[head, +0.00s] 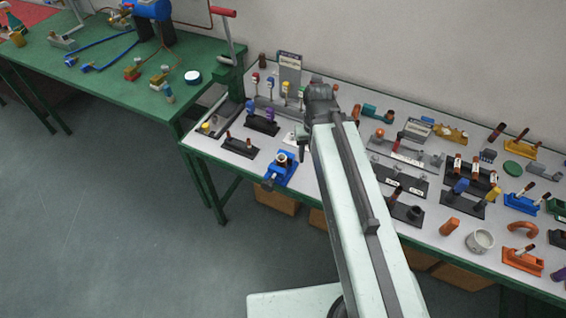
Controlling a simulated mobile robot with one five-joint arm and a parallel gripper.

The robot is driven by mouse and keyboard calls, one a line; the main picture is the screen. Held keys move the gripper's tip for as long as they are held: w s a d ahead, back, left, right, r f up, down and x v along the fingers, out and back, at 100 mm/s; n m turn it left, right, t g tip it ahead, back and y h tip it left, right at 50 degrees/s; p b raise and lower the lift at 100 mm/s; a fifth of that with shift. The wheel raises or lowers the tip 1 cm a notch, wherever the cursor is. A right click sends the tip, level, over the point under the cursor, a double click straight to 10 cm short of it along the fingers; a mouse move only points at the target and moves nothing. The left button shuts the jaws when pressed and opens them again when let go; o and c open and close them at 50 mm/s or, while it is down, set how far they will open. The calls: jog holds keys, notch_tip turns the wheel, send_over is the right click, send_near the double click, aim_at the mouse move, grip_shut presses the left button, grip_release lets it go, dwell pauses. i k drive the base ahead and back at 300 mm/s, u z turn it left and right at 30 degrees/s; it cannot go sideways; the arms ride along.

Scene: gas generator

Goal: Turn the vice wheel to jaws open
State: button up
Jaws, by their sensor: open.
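A small blue vice (285,173) sits at the front edge of the light-topped bench, left of my arm. A round pale and dark part shows on its top, and a grey part sticks out at its front end. The wheel is too small to make out clearly. My gripper (303,156) hangs from the end of my arm just right of the vice and above the bench. It is open and seems empty. It looks apart from the vice, but the exact gap cannot be told.
Dark holders (240,147) with upright pieces stand left of the vice. A red-handled lever (232,50) rises at the bench's left end. A green bench (110,75) stands left; the floor in front is clear.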

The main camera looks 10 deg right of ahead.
aim_at(268, 186)
jog(key=u, duration=0.1)
jog(key=k, duration=0.5)
jog(key=u, duration=3.2)
jog(key=k, duration=0.35)
jog(key=z, duration=0.3)
